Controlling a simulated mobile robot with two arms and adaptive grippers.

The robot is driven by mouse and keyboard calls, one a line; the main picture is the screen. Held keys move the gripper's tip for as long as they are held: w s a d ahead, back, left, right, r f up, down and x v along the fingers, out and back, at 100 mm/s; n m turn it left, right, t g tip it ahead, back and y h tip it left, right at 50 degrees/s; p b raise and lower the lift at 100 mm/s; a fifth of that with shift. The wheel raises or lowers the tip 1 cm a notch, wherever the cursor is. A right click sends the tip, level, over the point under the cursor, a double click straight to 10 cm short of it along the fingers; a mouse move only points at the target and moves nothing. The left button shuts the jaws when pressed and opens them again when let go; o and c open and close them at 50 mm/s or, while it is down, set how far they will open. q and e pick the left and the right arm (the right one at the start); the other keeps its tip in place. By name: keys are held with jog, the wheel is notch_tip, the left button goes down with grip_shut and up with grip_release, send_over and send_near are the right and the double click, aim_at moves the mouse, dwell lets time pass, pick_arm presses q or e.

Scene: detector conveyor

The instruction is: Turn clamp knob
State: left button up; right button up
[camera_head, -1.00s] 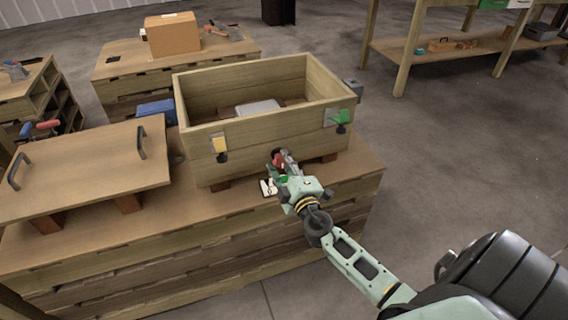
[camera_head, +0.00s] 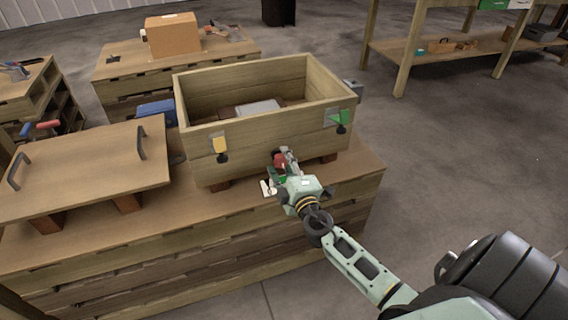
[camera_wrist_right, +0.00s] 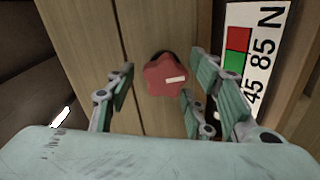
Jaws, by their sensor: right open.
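The red clamp knob (camera_wrist_right: 166,76) has a lobed star shape with a pale mark on its face. It shows in the right wrist view between and just beyond my right gripper's fingers. In the head view the knob (camera_head: 279,160) is at the crate's lower front, partly hidden by my gripper. My right gripper (camera_wrist_right: 154,92) is open, with a finger on each side of the knob; I cannot tell whether either touches it. It also shows in the head view (camera_head: 281,165). A white label (camera_wrist_right: 256,60) with red and green fields and "45 85 N" is right of the knob. My left gripper is out of view.
The wooden crate (camera_head: 245,133) stands on blocks on a stacked wooden bench (camera_head: 190,222), with a pale object (camera_head: 257,107) inside. A wooden lid with handles (camera_head: 85,172) lies left.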

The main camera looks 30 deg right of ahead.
jog(key=shift+s+f, duration=0.1)
jog(key=shift+s+a, duration=0.1)
jog(key=shift+s, duration=0.25)
jog(key=v, duration=1.1)
jog(key=shift+o, duration=0.3)
